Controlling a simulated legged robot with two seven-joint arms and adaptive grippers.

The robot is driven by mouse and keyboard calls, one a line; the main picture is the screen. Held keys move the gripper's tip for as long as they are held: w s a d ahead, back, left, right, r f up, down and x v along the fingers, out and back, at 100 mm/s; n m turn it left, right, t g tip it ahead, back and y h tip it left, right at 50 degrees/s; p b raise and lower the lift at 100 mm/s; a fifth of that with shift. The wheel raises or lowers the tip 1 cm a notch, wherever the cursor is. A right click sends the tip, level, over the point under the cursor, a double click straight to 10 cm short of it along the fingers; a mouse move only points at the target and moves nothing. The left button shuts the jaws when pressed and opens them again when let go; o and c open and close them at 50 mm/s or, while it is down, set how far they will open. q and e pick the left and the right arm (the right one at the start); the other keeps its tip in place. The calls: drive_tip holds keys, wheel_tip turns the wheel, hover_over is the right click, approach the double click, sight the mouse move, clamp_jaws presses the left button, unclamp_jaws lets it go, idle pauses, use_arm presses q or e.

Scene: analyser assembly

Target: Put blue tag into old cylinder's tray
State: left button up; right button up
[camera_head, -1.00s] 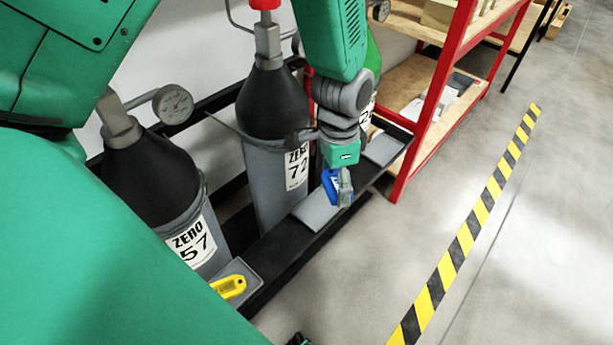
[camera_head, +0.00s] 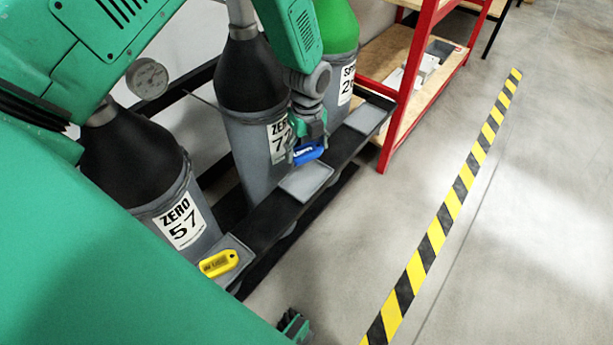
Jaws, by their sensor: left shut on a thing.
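My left gripper (camera_head: 308,140) is shut on a blue tag (camera_head: 309,153). It holds the tag in front of the cylinder labelled ZERO 72 (camera_head: 250,120), above and slightly beyond that cylinder's empty grey tray (camera_head: 306,180). The cylinder labelled ZERO 57 (camera_head: 140,165) stands at the left. Its tray (camera_head: 240,249) holds a yellow tag (camera_head: 219,263). A green-topped cylinder (camera_head: 338,30) stands farther back, with an empty grey tray (camera_head: 367,118) in front of it. Part of my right gripper (camera_head: 294,325) shows at the bottom edge; its fingers are not clear. No label says which cylinder is old.
A dark rack (camera_head: 262,215) carries the cylinders and trays. A red-framed shelf (camera_head: 393,120) with wooden boards stands at the back right. A yellow-black floor stripe (camera_head: 440,225) crosses the open grey floor on the right.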

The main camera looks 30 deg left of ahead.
use_arm(q)
drive_tip(key=b, duration=0.2)
hover_over(306, 178)
drive_tip(key=f, duration=0.5)
drive_tip(key=shift+d+f, duration=0.25)
drive_tip(key=shift+f, duration=0.05)
drive_tip(key=shift+a+f, duration=0.35)
drive_tip(key=shift+f, duration=0.2)
wheel_tip(306, 178, down, 3)
drive_tip(key=shift+f+b, duration=0.15)
drive_tip(key=shift+b, duration=0.4)
drive_tip(key=shift+d+f, duration=0.1)
drive_tip(key=shift+d, duration=0.2)
use_arm(e)
wheel_tip(306, 178, down, 4)
drive_tip(key=shift+d, duration=0.15)
use_arm(q)
drive_tip(key=o, duration=1.1)
drive_tip(key=shift+a, duration=0.2)
use_arm(e)
drive_tip(key=shift+a+r, duration=0.1)
drive_tip(key=shift+a, duration=0.15)
